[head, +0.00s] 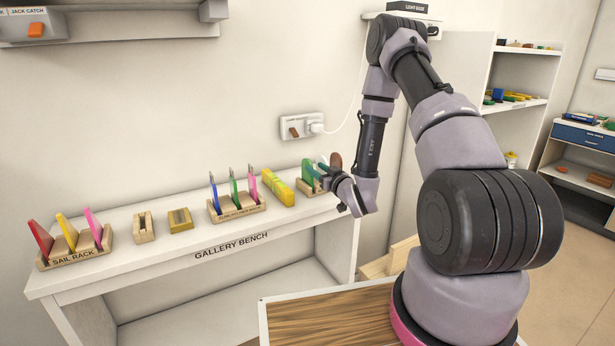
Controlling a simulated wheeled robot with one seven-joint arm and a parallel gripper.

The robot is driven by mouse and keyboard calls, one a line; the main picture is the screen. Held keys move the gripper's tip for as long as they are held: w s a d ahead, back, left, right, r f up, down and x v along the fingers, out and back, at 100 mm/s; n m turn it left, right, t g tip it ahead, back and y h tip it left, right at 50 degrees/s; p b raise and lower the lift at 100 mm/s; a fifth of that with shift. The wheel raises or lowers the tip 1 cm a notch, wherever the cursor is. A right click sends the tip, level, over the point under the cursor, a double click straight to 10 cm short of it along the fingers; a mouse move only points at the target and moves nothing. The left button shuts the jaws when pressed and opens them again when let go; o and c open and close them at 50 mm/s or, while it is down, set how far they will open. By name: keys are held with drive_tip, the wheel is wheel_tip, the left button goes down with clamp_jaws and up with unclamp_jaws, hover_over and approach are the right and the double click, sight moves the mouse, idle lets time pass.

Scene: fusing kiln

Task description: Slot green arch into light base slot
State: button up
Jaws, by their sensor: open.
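A green arch (307,177) stands upright at the right end of the gallery bench (320,210), in what looks like a small wooden holder. My gripper (328,174) is open just right of it, at bench-top height. It partly hides the holder and what stands behind, and I cannot tell whether it touches the arch. A dark block marked LIGHT BASE (407,7) sits at the top, behind my arm, on a small white ledge (372,15). No slot can be made out from here; my arm covers part of that ledge.
A sail rack (75,259) with red, yellow and pink pieces stands at the bench's left. Two small wooden blocks, a rack (237,210) of thin coloured pieces and a yellow piece (278,187) follow rightward. A wall outlet (302,126) with a plugged cord is behind. Shelves (520,104) stand right.

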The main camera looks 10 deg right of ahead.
sight(311, 165)
drive_tip(key=x, duration=0.4)
drive_tip(key=shift+a+r, duration=0.25)
drive_tip(key=shift+a, duration=0.25)
drive_tip(key=shift+w+a, duration=0.1)
drive_tip(key=shift+w, duration=0.45)
clamp_jaws()
idle(0.5)
